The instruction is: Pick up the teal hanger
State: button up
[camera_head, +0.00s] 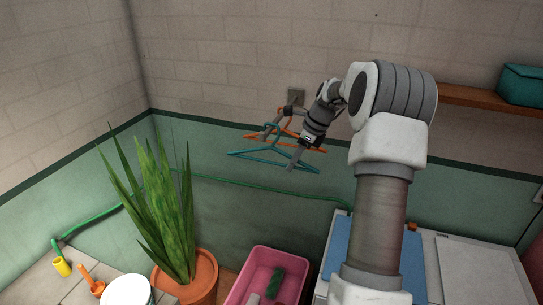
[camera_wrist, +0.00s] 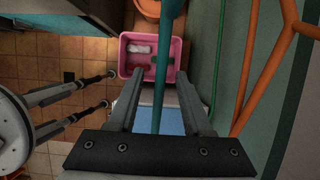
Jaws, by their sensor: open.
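The teal hanger (camera_head: 250,157) hangs near the back wall, beside and slightly in front of an orange hanger (camera_head: 255,136). My gripper (camera_head: 279,151) is at the hangers, with its fingers spread apart. In the wrist view, one teal bar of the hanger (camera_wrist: 170,45) runs between the two open fingers (camera_wrist: 158,85), and I cannot tell whether it touches either. The orange hanger (camera_wrist: 292,40) lies farther right, outside the fingers. My wrist partly hides the right side of both hangers in the head view.
A wall plate (camera_head: 296,97) is behind the hangers. A pink tub (camera_head: 248,287) stands on the floor below, beside a tall potted plant (camera_head: 160,200). A green hose (camera_head: 250,185) runs along the wall. A shelf (camera_head: 470,98) with a teal box (camera_head: 522,86) is at right.

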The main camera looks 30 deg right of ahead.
grip_shut()
jog(key=shift+r, duration=0.15)
